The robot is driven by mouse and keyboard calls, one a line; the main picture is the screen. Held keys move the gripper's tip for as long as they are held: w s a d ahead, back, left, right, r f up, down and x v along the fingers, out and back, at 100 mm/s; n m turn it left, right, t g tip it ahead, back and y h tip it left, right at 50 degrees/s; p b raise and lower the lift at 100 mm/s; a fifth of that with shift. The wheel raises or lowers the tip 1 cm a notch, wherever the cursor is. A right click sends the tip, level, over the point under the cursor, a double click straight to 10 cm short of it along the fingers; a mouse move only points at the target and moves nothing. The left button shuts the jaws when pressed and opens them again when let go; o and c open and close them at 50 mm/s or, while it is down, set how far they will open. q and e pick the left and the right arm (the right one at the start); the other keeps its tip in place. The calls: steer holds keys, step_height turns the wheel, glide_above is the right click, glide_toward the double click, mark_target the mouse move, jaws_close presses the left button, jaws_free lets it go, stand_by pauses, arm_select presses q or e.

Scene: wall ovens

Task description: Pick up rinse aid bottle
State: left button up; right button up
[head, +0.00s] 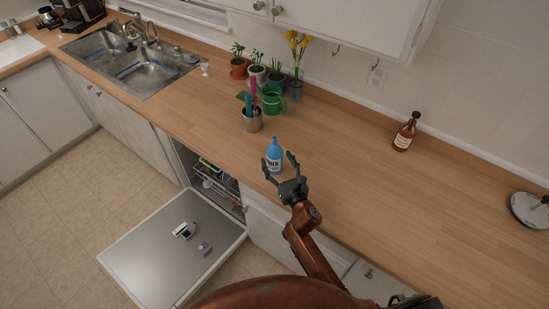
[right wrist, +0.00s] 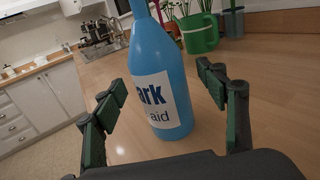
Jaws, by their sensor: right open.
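The blue rinse aid bottle (head: 274,158) stands upright on the wooden counter near its front edge, above the open dishwasher. It has a white label with dark lettering. My right gripper (head: 279,166) is open, with its fingers reaching toward the bottle. In the right wrist view the bottle (right wrist: 160,85) stands between the two open fingers (right wrist: 167,105), with a visible gap on each side. The lower part of the bottle shows down to the counter. My left gripper is not in view.
A brown bottle (head: 405,135) stands to the right. The dishwasher door (head: 150,270) hangs open below. The counter between the two bottles is clear.

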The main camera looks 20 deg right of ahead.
steer(key=w, duration=0.2)
steer(key=shift+w+a, duration=0.15)
steer(key=shift+w, duration=0.25)
steer(key=c, duration=1.3)
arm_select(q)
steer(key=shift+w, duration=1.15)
arm_select(e)
steer(key=shift+c, duration=0.8)
steer(key=shift+r, duration=0.1)
